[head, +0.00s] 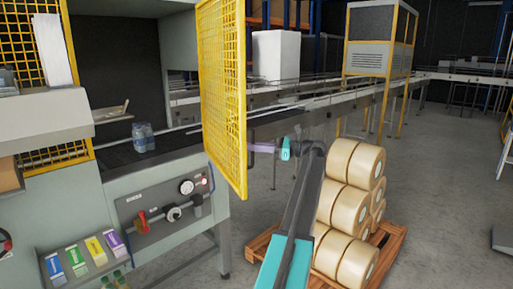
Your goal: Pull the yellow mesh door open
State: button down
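The yellow mesh door (223,90) stands swung out from the case packer (165,190), at an angle to its front. The opening to its left shows a dark conveyor bed with clear bottles (143,138) on it. My arm reaches in from the bottom, and its purple-grey forearm passes left to the door's right side at mid-height. My gripper is hidden behind the mesh panel. I cannot tell whether it touches the door or how its fingers stand.
A wooden pallet (386,258) with stacked tan rolls (345,205) stands close to the right of my arm. A control panel with a gauge (186,187) and red valve handle is below the opening. Conveyors (330,100) run behind.

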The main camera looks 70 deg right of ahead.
jog(key=shift+s+d, duration=0.1)
jog(key=shift+s, duration=0.05)
jog(key=c, duration=1.8)
grip_release()
jog(key=shift+o, duration=0.2)
jog(key=shift+s, duration=0.15)
jog(key=s+d+b, duration=0.2)
jog(key=s+b, duration=0.2)
jog(key=s, duration=0.9)
jog(key=shift+s, duration=0.25)
